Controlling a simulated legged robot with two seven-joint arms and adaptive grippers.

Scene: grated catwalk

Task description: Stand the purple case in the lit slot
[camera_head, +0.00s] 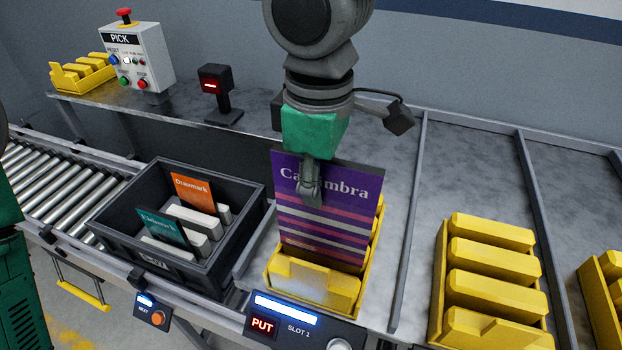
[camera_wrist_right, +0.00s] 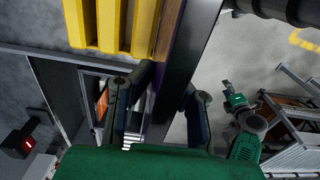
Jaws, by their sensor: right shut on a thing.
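The purple case (camera_head: 325,215), a thin striped panel with white lettering, is upright with a slight lean at the yellow rack (camera_head: 372,268) of slot 1. Its lower edge is behind the rack's front yellow block, so I cannot tell whether it touches the bottom. The lit display (camera_head: 287,309) reading PUT, SLOT 1 is in front of that rack. My right gripper (camera_head: 311,192) is shut on the case's upper part; its fingers (camera_wrist_right: 154,115) show on both sides of a purple edge in the wrist view. My left gripper (camera_wrist_right: 229,90) is small in the wrist view; its jaws are unclear.
A dark tote (camera_head: 253,190) with an orange case (camera_head: 195,192), a teal case (camera_head: 165,229) and pale blocks stands left of the rack. Another yellow rack (camera_head: 440,290), filled with blocks, is to the right, beyond a metal divider (camera_head: 408,220). A scanner (camera_head: 215,80) stands behind.

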